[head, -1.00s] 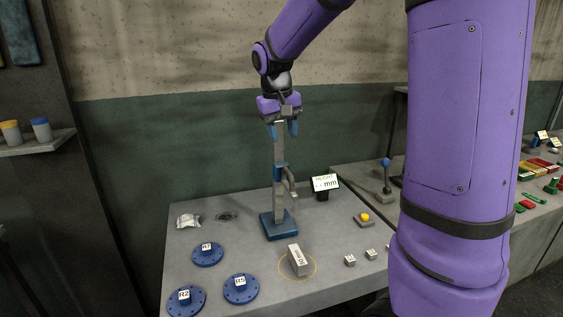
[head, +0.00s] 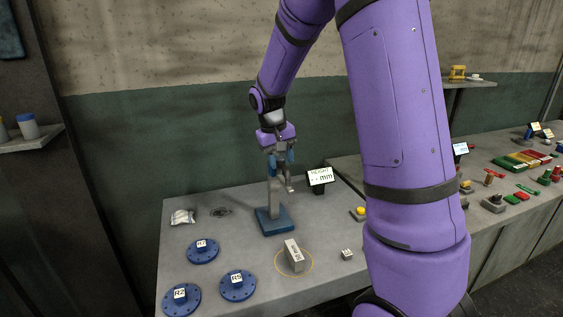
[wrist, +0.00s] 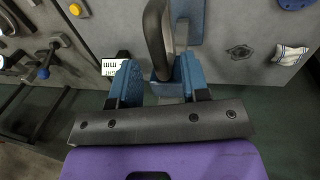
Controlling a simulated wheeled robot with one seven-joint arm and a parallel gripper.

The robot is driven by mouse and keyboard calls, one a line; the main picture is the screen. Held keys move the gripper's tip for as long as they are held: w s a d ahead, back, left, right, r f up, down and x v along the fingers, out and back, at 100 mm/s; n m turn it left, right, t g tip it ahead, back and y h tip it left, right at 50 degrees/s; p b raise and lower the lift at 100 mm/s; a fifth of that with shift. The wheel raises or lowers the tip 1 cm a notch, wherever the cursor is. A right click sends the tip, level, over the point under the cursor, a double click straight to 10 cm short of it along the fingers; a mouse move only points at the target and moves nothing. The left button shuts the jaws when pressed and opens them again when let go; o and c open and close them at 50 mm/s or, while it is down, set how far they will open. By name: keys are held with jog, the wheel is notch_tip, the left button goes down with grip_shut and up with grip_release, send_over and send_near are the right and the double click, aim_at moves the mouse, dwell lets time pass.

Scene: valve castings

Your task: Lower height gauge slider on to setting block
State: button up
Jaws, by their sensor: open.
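The height gauge has a blue base (head: 275,224) and an upright grey column (head: 274,203), standing at the back of the table. Its slider, with a grey jaw (head: 287,181), is high on the column, partly hidden by my gripper. My gripper (head: 280,164) is open and points down at the slider. In the wrist view the two blue fingertips (wrist: 159,80) are apart, with the slider's blue body (wrist: 178,75) between them; contact cannot be told. The setting block (head: 294,257), a grey labelled block, stands in a yellow ring on the table, in front of the gauge and apart from it.
A display (head: 320,177) reading "HEIGHT -- mm" stands right of the gauge. Blue flanges (head: 238,287) lie at front left, and a small grey cube (head: 347,254) is right of the block. A yellow button (head: 359,212) is partly behind my arm.

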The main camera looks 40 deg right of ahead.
jog(key=shift+d+f, duration=0.15)
jog(key=shift+f, duration=0.4)
